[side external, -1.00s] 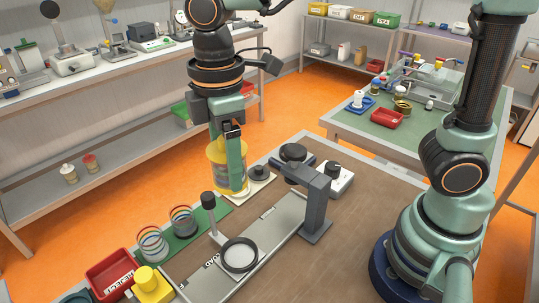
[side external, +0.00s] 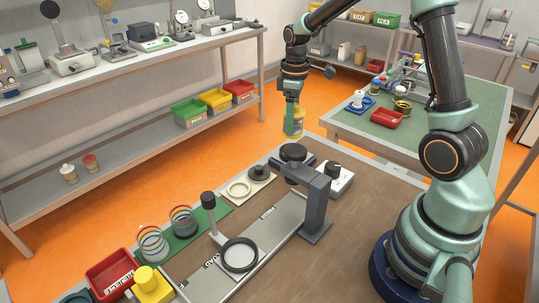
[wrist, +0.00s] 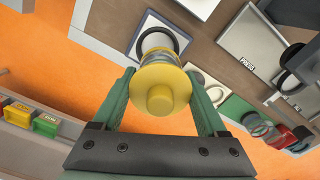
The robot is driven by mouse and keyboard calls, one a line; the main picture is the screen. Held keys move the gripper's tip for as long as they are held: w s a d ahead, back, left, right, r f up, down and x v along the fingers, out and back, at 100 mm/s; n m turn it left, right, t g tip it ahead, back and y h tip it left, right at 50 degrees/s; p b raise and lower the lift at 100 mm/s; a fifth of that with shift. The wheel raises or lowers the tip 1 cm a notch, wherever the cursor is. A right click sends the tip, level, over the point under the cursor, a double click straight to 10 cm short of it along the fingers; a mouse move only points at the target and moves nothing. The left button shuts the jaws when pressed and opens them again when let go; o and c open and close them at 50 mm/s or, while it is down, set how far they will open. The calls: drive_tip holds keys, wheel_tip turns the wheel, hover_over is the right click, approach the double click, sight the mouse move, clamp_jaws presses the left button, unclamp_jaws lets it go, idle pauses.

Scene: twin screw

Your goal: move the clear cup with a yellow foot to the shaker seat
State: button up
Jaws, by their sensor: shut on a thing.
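The clear cup with yellow ends (side external: 297,123) is held in my gripper (side external: 291,118), high beyond the far edge of the brown bench in the side view. In the wrist view a yellow end of the cup (wrist: 160,88) faces the camera, between the two green fingers of my gripper (wrist: 160,98). A dark round top (side external: 293,152), which looks like the shaker seat, is on the bench below and apart from the cup. The wrist view shows a pale, dark-bordered square with a round part (wrist: 158,42) beyond the cup, partly hidden by it.
A cream plate (side external: 265,185) carries an empty ring and a dark disc. A grey press post (side external: 316,205) and white box (side external: 342,180) stand near the dark round top. Coiled-ring holders, a red tray (side external: 110,275) and a yellow block (side external: 152,285) are at the near left.

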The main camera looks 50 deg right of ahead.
drive_tip(key=shift+d+f, duration=0.3)
drive_tip(key=shift+d, duration=0.1)
drive_tip(key=shift+f, duration=2.2)
drive_tip(key=shift+s+f, duration=0.1)
drive_tip(key=shift+f, duration=1.15)
drive_tip(key=o, duration=1.3)
drive_tip(key=shift+r, duration=3.45)
